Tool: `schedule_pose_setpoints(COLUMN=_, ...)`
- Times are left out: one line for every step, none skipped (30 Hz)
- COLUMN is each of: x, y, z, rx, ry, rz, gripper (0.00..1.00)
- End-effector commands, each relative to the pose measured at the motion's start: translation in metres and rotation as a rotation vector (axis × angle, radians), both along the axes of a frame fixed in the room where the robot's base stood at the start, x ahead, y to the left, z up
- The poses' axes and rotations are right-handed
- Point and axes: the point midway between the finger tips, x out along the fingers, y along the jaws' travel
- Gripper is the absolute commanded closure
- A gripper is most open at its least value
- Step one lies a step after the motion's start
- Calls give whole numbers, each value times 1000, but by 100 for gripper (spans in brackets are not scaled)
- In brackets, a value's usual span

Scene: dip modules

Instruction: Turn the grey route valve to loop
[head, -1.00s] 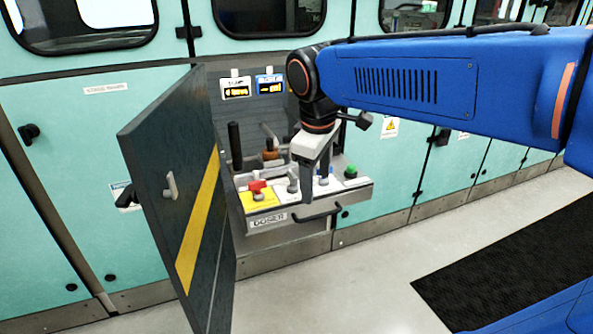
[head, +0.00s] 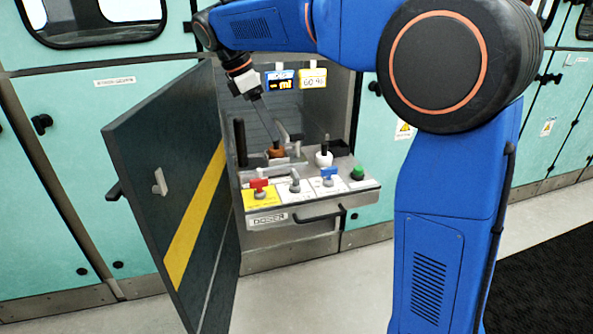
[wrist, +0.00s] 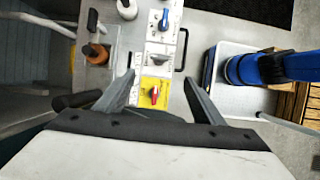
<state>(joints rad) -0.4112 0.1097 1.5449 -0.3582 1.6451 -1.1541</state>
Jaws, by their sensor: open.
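The grey route valve (head: 294,182) is the middle knob on the drawer's front panel, between a red valve (head: 259,187) on a yellow plate and a blue valve (head: 328,177). Its handle setting is too small to read. In the wrist view the grey valve (wrist: 158,60) lies just beyond the fingertips. The red valve (wrist: 154,94) shows between the fingers. My gripper (head: 267,128) is above the back left of the drawer, apart from the valves. It is open and empty in the wrist view (wrist: 159,78).
A dark open door (head: 165,200) with a yellow stripe stands left of the drawer. A brown-capped bottle (head: 276,150), a white bottle (head: 323,157) and a black post (head: 240,143) stand behind the valves. A green button (head: 358,173) is at the right; a handle (head: 305,217) crosses the front.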

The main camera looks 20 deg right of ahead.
Motion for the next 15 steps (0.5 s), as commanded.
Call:
schedule_pose_setpoints(x=1, y=1, z=-1, rx=-2, ry=2, rz=3, gripper=38)
schedule_pose_setpoints(x=1, y=0, z=-2, rx=-2, ry=3, rz=5, gripper=38)
schedule_pose_setpoints(x=1, y=-1, z=-5, rx=-3, ry=4, rz=5, gripper=38)
schedule_pose_setpoints(x=1, y=-2, z=-7, rx=-3, ry=4, rz=5, gripper=38)
schedule_pose_setpoints(x=1, y=-4, z=-10, rx=-3, ry=4, rz=4, gripper=38)
schedule_pose_setpoints(x=1, y=-6, z=-15, rx=-3, ry=4, rz=4, gripper=38)
schedule_pose_setpoints(x=1, y=-8, z=-19, rx=-3, ry=5, rz=3, gripper=38)
schedule_pose_setpoints(x=1, y=-9, z=-23, rx=-3, ry=5, rz=3, gripper=38)
schedule_pose_setpoints(x=0, y=-12, z=-29, rx=-3, ry=5, rz=3, gripper=38)
schedule_pose_setpoints(x=0, y=-14, z=-34, rx=-3, ry=5, rz=3, gripper=38)
schedule_pose_setpoints(x=0, y=-16, z=-40, rx=-3, ry=5, rz=3, gripper=38)
schedule_pose_setpoints(x=0, y=-19, z=-46, rx=-3, ry=5, rz=3, gripper=38)
schedule_pose_setpoints(x=0, y=-21, z=-51, rx=-3, ry=5, rz=3, gripper=38)
schedule_pose_setpoints(x=0, y=-23, z=-56, rx=-3, ry=4, rz=3, gripper=38)
schedule_pose_setpoints(x=0, y=-26, z=-62, rx=-3, ry=5, rz=2, gripper=38)
